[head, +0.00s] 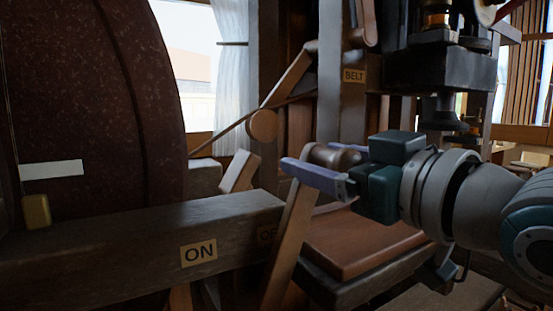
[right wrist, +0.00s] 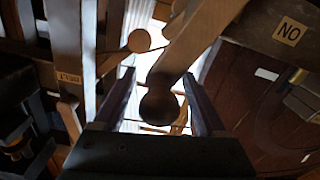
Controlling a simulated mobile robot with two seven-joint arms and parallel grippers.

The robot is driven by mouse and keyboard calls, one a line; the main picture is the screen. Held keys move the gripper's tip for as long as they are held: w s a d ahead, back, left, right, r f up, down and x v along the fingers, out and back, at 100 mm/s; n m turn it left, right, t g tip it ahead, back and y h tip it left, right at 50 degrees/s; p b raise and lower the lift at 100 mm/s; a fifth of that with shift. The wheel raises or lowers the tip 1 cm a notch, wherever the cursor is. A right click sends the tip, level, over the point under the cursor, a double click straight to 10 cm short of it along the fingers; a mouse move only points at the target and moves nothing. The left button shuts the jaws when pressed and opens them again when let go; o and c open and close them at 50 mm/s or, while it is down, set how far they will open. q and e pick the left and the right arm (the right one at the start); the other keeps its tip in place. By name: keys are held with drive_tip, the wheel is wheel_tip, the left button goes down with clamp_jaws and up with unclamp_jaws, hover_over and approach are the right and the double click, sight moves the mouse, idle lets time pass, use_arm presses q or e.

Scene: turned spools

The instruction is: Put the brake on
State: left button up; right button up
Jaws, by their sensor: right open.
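The brake lever (head: 288,240) is a wooden bar rising in front of the dark beam, with a round brown knob (head: 337,156) at its top. It stands at the right end of the beam, partly covering a second label (head: 265,235), and to the right of the ON label (head: 198,251). My right gripper (head: 300,165) is open, its purple fingers at the knob. In the right wrist view the knob (right wrist: 158,105) lies between the two open fingers, with a gap visible on each side. My left gripper is not in view.
A big dark red wheel (head: 100,90) fills the left. A post with a BELT label (head: 354,76) and another wooden lever with a round end (head: 262,125) stand behind. A brown board (head: 365,245) lies below my right gripper. Dark machinery (head: 440,70) is above right.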

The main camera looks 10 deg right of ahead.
drive_tip(key=shift+c, duration=0.3)
clamp_jaws()
drive_tip(key=shift+d, duration=0.1)
idle(0.9)
